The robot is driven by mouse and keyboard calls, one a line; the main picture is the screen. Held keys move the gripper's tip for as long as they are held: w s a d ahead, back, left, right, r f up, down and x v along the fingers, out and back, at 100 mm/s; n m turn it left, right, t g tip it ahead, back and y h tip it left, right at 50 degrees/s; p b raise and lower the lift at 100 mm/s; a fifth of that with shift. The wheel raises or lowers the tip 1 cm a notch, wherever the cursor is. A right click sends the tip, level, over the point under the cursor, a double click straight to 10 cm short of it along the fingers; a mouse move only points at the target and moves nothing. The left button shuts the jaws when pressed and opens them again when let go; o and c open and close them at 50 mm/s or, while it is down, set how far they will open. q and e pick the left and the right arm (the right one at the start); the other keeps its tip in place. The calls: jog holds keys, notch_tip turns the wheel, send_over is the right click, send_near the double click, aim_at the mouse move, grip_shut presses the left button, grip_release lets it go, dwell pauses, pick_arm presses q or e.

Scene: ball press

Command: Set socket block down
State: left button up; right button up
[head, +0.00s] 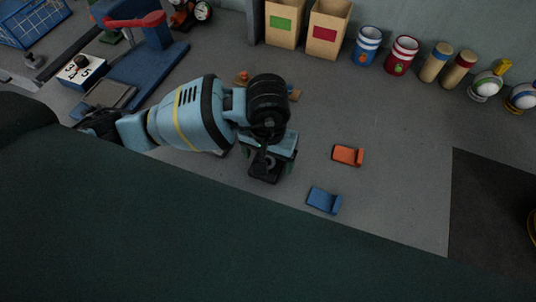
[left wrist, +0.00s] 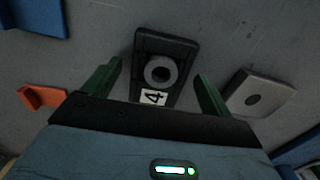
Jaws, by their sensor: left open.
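The socket block is dark, with a grey ring around a round hole and a white "4" label. It lies flat on the grey surface in the left wrist view (left wrist: 178,46). In the head view its dark body (head: 264,174) shows just below my left gripper (head: 270,150). My left gripper is open; in the left wrist view its green fingers (left wrist: 158,75) stand on either side of the block, with visible gaps. I cannot tell how far above the surface the fingertips are. My right gripper is not in view.
An orange bracket (head: 345,154) and a blue bracket (head: 323,200) lie to the right. A grey plate with a hole (left wrist: 262,93) lies beside the block. A blue press with a red handle (head: 136,21) and a numbered box (head: 82,72) stand at left. Bins and cans line the back.

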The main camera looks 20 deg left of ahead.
pick_arm(q)
notch_tip(320, 180, up, 12)
jog(key=shift+r, duration=0.15)
dwell(0.4)
